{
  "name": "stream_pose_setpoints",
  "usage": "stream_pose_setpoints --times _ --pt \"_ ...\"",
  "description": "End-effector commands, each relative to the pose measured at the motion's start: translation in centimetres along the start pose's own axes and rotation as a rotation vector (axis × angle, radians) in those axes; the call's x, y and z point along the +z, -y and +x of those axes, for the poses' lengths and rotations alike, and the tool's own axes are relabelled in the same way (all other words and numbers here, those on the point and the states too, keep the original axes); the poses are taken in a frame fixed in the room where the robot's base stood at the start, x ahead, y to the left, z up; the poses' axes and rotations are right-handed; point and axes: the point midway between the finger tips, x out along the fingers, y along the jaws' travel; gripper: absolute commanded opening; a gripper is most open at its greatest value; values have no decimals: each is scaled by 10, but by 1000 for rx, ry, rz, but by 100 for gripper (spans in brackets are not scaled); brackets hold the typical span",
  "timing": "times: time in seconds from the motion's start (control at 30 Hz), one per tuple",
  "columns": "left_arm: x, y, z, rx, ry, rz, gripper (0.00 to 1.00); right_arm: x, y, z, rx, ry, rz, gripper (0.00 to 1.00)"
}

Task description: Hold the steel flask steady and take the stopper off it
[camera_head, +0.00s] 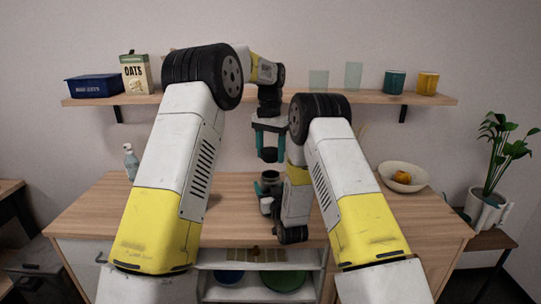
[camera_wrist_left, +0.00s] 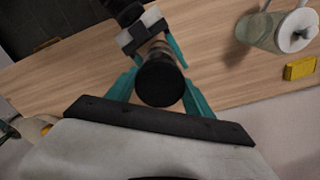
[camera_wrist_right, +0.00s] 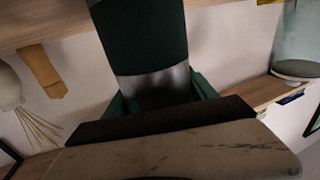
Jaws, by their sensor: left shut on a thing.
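The dark stopper (camera_head: 268,154) is between the teal fingers of my left gripper (camera_head: 268,143), which points down and is shut on it. Its round black top (camera_wrist_left: 160,82) fills the space between the fingers in the left wrist view. The flask (camera_head: 270,177) stands below it, with a small gap between them in the head view. In the right wrist view the flask has a dark green body (camera_wrist_right: 143,35) and a steel band, with my right gripper's fingers (camera_wrist_right: 158,95) on either side. My right forearm hides part of the flask in the head view.
The wooden table (camera_head: 85,215) has free room at left. A wall shelf (camera_head: 140,99) with boxes, glasses and cups runs behind my arms.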

Motion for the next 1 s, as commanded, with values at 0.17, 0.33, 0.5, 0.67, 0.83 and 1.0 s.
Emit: stream_pose_setpoints --times 0.17,0.33,0.5,0.67,0.83,1.0 --pt "0 0 0 0 0 0 12 0 0 0 0 0 0 84" --pt "0 0 0 0 0 0 12 0 0 0 0 0 0 84" --pt "0 0 0 0 0 0 12 1 0 -10 0 2 1 84" --pt "0 0 0 0 0 0 12 1 0 -40 0 3 1 84" --pt "0 0 0 0 0 0 12 2 0 -78 0 5 1 84" --pt "0 0 0 0 0 0 12 1 0 -105 0 3 1 84"
